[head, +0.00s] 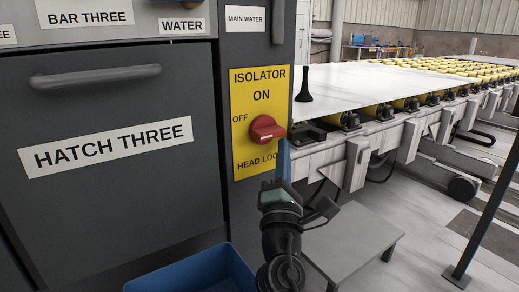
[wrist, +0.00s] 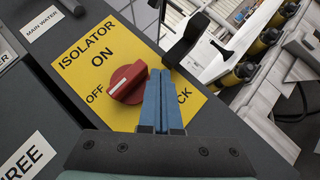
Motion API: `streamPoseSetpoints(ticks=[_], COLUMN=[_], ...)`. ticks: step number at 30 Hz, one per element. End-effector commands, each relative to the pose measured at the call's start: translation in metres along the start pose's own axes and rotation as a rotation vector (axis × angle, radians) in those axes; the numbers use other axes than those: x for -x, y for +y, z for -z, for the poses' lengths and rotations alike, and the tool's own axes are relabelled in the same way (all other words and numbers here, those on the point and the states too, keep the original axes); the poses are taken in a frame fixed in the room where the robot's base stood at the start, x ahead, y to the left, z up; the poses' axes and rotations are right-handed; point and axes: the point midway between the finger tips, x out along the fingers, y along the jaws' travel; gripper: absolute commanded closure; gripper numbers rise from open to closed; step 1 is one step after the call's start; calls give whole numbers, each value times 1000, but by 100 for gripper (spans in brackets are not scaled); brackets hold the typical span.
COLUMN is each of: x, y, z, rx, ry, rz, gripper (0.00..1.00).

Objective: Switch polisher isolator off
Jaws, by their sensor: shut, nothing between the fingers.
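The isolator is a yellow panel (head: 270,88) marked ON at the top and OFF at the left, with a red rotary knob (head: 265,130). In the wrist view, the knob (wrist: 128,82) has its grip lying across the panel, and a pale mark on it faces the OFF label (wrist: 94,95). My gripper (head: 283,146) is just right of and below the knob. Its blue fingers (wrist: 163,82) are together and empty, beside the knob's right end. I cannot tell whether they touch it. The fingers hide part of the lower HEAD LOCK label.
A dark cabinet with a HATCH THREE door (head: 105,150) is at the left. A blue bin (head: 195,272) and a grey low table (head: 355,240) stand below. A white slab (head: 370,88) on a roller conveyor lies close at the right. A black handle (head: 277,22) is above the panel.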

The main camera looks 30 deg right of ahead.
Motion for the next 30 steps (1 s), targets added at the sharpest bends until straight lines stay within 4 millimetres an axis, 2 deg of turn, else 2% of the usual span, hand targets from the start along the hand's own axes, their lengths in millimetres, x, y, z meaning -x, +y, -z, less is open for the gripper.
streamPoseSetpoints(ticks=[9, 14, 30], x=[1, 14, 112], y=[0, -1, -2], z=[0, 1, 2], rx=[0, 0, -1], ry=[0, 1, 2], rz=[0, 1, 1], gripper=[100, 100, 100])
